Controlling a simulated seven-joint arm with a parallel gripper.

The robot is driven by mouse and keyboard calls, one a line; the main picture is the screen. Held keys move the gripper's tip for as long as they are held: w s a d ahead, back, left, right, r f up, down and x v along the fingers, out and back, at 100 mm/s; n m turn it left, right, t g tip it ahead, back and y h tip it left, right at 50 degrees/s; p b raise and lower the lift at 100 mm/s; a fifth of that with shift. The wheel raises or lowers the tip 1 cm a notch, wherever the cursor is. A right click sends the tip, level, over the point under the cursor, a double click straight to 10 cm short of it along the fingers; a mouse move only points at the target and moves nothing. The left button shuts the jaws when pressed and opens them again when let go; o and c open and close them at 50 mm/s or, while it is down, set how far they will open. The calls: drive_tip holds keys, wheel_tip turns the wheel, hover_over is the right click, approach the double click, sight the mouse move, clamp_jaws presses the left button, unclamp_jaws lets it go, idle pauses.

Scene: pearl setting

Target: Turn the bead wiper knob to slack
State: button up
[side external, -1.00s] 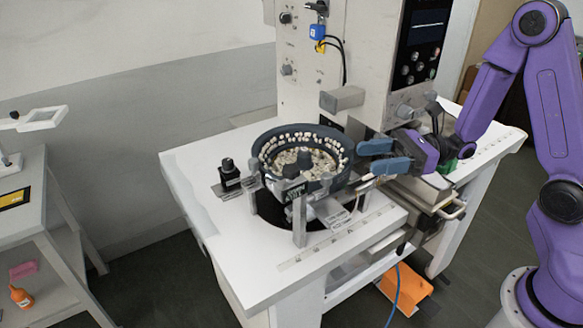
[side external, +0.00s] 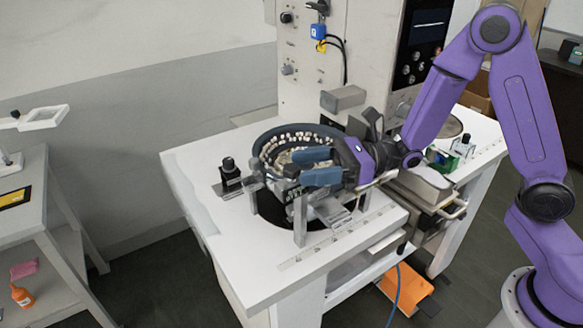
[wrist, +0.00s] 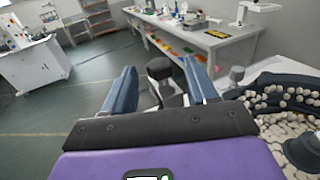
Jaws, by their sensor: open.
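In the wrist view, a dark faceted knob (wrist: 160,68) on a pale grey mount shows in the gap between the two blue fingers, touching neither. I take it for the bead wiper knob; its setting marks cannot be read. My gripper (wrist: 160,85) is open and empty. In the side view, my gripper (side external: 298,167) reaches left over the near rim of the dark round bowl (side external: 262,142), and its fingers hide much of the rim there. Pale beads (side external: 290,140) lie in the bowl and also show at the right in the wrist view (wrist: 285,98).
A black knob (side external: 229,170) stands on a small plate left of the bowl. The machine column (side external: 305,75) with a grey block (side external: 343,98) rises behind. The white tabletop (side external: 250,255) is clear at its near left. A side bench (side external: 45,220) stands apart at the left.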

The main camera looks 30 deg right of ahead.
sight(292, 167)
drive_tip(key=shift+x, duration=1.85)
drive_tip(key=c, duration=0.9)
drive_tip(key=shift+c, duration=0.2)
drive_tip(key=shift+g, duration=0.3)
drive_tip(key=n+g+y, duration=0.1)
drive_tip(key=n+g, duration=0.2)
drive_tip(key=g, duration=0.1)
drive_tip(key=shift+g, duration=0.3)
drive_tip(key=shift+n+g, duration=2.1)
drive_tip(key=shift+g, duration=0.8)
drive_tip(key=shift+g+h, duration=0.3)
